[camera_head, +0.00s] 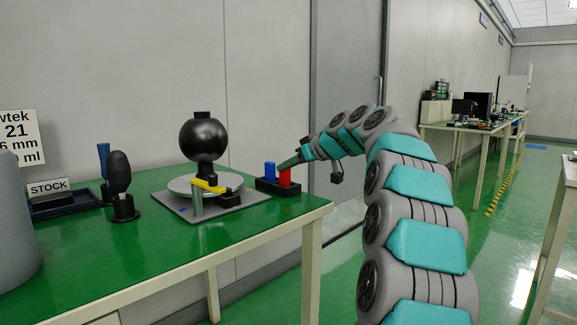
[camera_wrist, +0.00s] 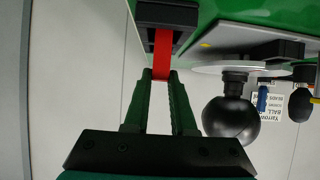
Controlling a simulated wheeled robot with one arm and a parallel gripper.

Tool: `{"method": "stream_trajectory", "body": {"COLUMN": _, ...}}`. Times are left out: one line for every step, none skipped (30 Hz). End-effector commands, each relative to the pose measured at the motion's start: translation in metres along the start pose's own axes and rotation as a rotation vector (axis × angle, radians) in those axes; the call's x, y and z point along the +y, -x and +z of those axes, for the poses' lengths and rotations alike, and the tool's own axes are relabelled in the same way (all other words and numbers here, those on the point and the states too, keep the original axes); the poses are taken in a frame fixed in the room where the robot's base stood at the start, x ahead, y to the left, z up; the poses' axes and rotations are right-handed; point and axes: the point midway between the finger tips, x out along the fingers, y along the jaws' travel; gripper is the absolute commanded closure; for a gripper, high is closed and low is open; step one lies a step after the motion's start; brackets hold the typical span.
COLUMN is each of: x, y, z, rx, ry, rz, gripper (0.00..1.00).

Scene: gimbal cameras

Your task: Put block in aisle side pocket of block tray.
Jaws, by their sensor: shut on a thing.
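A blue block (camera_head: 270,171) stands upright in the tray, just left of the red one.
Left of the tray, a grey plate (camera_head: 235,208) carries a round disc, a black ball on a stand (camera_head: 203,141) and a yellow piece (camera_head: 208,186). A dark oval-topped tool (camera_head: 120,172) stands further left. The green table's (camera_head: 160,268) front area is clear.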

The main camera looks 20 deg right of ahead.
Motion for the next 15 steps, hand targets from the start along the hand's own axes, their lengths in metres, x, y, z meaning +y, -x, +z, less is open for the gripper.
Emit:
{"method": "stream_trajectory", "body": {"x": -0.0002, "y": -0.0010, "z": 0.0015, "rx": 0.000, "ry": 0.000, "rz": 0.000, "gripper": 1.00}}
{"method": "stream_trajectory", "body": {"x": -0.0003, "y": -0.0015, "z": 0.0024, "rx": 0.000, "ry": 0.000, "rz": 0.000, "gripper": 1.00}}
{"method": "stream_trajectory", "body": {"x": -0.0004, "y": -0.0021, "z": 0.0034, "rx": 0.000, "ry": 0.000, "rz": -0.001, "gripper": 1.00}}
{"method": "stream_trajectory", "body": {"x": -0.0004, "y": -0.0020, "z": 0.0031, "rx": 0.000, "ry": 0.001, "rz": -0.001, "gripper": 0.75}}
{"method": "stream_trajectory", "body": {"x": -0.0004, "y": -0.0014, "z": 0.0022, "rx": 0.000, "ry": 0.001, "rz": 0.000, "gripper": 0.72}}
{"method": "stream_trajectory", "body": {"x": -0.0003, "y": -0.0013, "z": 0.0021, "rx": 0.000, "ry": 0.000, "rz": 0.000, "gripper": 0.67}}
{"method": "stream_trajectory", "body": {"x": -0.0003, "y": -0.0012, "z": 0.0021, "rx": 0.000, "ry": 0.000, "rz": 0.000, "gripper": 0.64}}
{"method": "stream_trajectory", "body": {"x": -0.0003, "y": -0.0012, "z": 0.0020, "rx": 0.000, "ry": 0.000, "rz": 0.000, "gripper": 0.60}}
{"method": "stream_trajectory", "body": {"x": -0.0003, "y": -0.0012, "z": 0.0020, "rx": 0.000, "ry": 0.001, "rz": 0.000, "gripper": 0.56}}
{"method": "stream_trajectory", "body": {"x": -0.0003, "y": -0.0011, "z": 0.0020, "rx": 0.000, "ry": 0.000, "rz": 0.000, "gripper": 0.53}}
{"method": "stream_trajectory", "body": {"x": -0.0002, "y": -0.0011, "z": 0.0020, "rx": 0.000, "ry": 0.000, "rz": 0.000, "gripper": 0.49}}
{"method": "stream_trajectory", "body": {"x": -0.0002, "y": -0.0011, "z": 0.0020, "rx": 0.000, "ry": 0.000, "rz": 0.000, "gripper": 0.46}}
{"method": "stream_trajectory", "body": {"x": -0.0002, "y": -0.0011, "z": 0.0020, "rx": 0.000, "ry": 0.000, "rz": 0.000, "gripper": 0.46}}
{"method": "stream_trajectory", "body": {"x": -0.0002, "y": -0.0011, "z": 0.0020, "rx": 0.000, "ry": 0.000, "rz": 0.000, "gripper": 0.46}}
{"method": "stream_trajectory", "body": {"x": -0.0002, "y": -0.0011, "z": 0.0020, "rx": 0.000, "ry": 0.000, "rz": 0.000, "gripper": 0.46}}
